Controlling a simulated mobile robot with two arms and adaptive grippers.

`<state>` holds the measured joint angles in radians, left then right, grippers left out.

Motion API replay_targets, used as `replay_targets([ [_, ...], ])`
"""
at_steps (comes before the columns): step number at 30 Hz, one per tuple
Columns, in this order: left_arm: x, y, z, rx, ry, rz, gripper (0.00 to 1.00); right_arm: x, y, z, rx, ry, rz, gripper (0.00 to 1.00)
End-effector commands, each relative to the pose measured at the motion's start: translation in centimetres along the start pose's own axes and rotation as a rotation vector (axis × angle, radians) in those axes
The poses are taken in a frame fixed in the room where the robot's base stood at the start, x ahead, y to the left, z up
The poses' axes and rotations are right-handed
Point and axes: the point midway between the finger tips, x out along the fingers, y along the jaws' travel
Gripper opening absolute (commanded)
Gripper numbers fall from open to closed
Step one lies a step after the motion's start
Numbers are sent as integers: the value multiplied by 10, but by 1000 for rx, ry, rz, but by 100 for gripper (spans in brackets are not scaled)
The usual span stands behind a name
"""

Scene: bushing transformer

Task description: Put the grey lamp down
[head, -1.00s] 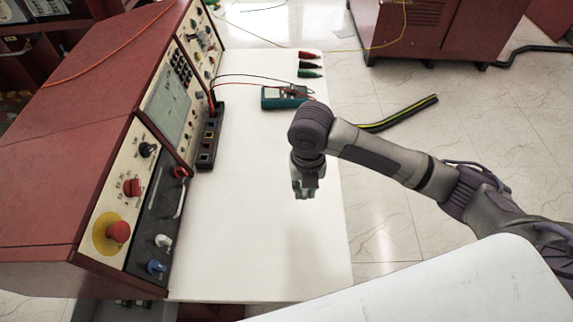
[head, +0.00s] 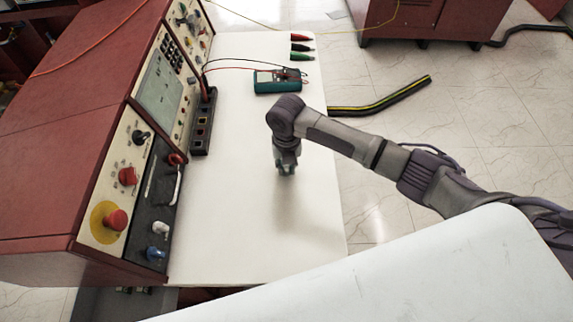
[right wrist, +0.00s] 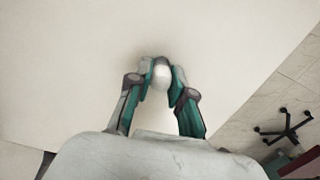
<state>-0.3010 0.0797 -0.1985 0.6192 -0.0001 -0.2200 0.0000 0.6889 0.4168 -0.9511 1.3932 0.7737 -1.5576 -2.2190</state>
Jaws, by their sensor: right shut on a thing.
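My right gripper (head: 286,170) hangs pointing down over the white table (head: 250,230). In the right wrist view its teal fingers (right wrist: 160,78) are shut on the grey lamp (right wrist: 161,76), which shows as a small pale rounded piece with a darker end between the fingertips. In the head view the lamp is hidden or too small to make out. A soft shadow lies on the table below the gripper. I cannot tell whether the lamp touches the table. My left gripper is not in view.
A red control console (head: 75,130) with knobs and a screen borders the table's left side. A teal multimeter (head: 278,82) with leads, a black socket strip (head: 203,122) and red, black and green clips (head: 301,47) lie farther back. The table's front half is clear.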

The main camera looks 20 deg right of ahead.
Motion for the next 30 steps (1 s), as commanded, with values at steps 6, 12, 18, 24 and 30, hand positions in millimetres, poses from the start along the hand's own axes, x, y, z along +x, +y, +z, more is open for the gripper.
replay_targets([
  [6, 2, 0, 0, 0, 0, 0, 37, 3, 0, 0, 1, 0, -1, 22],
  [12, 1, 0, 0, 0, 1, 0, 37, 3, 0, 0, 0, 0, -1, 46],
  [18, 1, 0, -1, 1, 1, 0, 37, 2, 0, 0, 0, 0, -1, 46],
  [24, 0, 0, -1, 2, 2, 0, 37, -13, 0, 1, 0, -3, 1, 46],
  [30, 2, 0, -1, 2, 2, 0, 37, -54, 0, 1, -1, -4, 1, 46],
])
